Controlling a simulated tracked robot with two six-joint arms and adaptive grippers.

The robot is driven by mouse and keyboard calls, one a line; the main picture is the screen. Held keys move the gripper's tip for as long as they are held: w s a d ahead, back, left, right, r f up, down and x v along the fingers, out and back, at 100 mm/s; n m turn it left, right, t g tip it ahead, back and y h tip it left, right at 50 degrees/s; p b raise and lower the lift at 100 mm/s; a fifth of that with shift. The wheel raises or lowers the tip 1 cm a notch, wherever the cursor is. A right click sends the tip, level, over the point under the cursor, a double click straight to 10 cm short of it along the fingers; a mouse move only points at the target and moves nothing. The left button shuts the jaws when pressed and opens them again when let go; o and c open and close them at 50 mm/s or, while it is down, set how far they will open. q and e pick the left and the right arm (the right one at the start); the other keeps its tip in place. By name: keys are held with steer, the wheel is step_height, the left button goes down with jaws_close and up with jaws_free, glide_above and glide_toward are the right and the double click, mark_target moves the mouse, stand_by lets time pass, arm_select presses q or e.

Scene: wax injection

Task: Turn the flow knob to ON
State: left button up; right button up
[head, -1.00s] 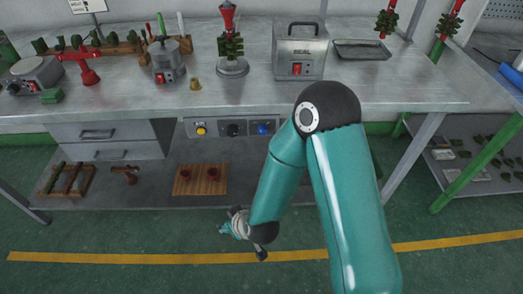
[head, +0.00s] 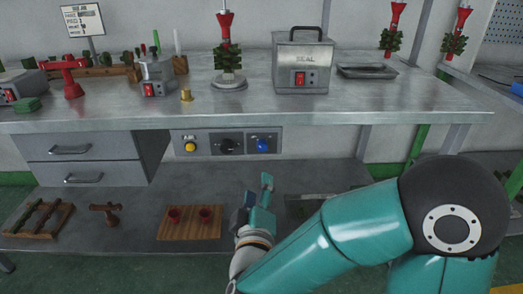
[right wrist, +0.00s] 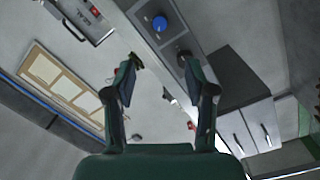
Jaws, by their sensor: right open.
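A control panel (head: 215,149) is set under the workbench's front edge. It carries a yellow button (head: 190,147), a black knob (head: 227,146) in the middle and a blue knob (head: 263,145) on the right. The labels are too small to read, so I cannot tell which is the flow knob. My right gripper (head: 258,191) is open and empty, below and in front of the panel, fingers pointing up. In the right wrist view the blue knob (right wrist: 159,23) lies beyond and between the open fingers (right wrist: 161,68); a dark round shape by the right fingertip may be the black knob. My left gripper is not in view.
The workbench top (head: 130,115) overhangs the panel. Drawers (head: 85,160) stand to its left. The lower shelf (head: 140,225) holds a wooden board (head: 190,232) with two red cups. A SEAL machine (head: 302,65) stands above. Space between gripper and panel looks clear.

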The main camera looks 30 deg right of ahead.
mark_target(261, 149)
steer(key=b+x, duration=0.1)
steer(key=x, duration=1.3)
steer(key=shift+w+d+f, duration=0.1)
steer(key=shift+f, duration=0.1)
steer(key=shift+w+d+r, duration=0.1)
steer(key=shift+w+d, duration=0.35)
steer(key=shift+w, duration=0.1)
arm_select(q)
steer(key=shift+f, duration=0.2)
arm_select(e)
steer(key=shift+c, duration=0.2)
jaws_close()
